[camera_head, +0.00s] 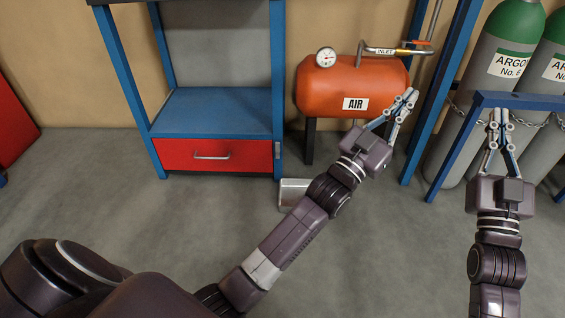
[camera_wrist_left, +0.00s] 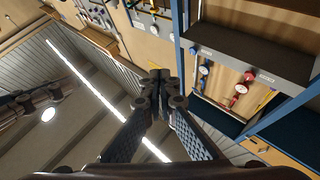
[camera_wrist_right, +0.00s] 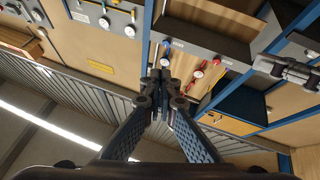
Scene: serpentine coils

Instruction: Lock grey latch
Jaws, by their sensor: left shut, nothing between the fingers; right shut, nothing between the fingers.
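A small grey piece (camera_head: 277,149), which looks like the latch, is on the blue frame post at the right end of a red drawer (camera_head: 213,155). Its exact position is too small to tell. My left gripper (camera_head: 407,97) is shut and empty, in front of the orange air tank's right end, well right of the latch. It also shows in the left wrist view (camera_wrist_left: 158,77). My right gripper (camera_head: 500,117) is shut and empty at the far right, in front of the gas cylinders. It also shows in the right wrist view (camera_wrist_right: 161,77). Neither gripper touches the latch.
The drawer has a silver handle (camera_head: 212,156) and sits under a blue shelf (camera_head: 220,112). The orange air tank (camera_head: 350,84) stands right of it. A blue bar (camera_head: 520,100) and chained argon cylinders (camera_head: 505,60) are at right.

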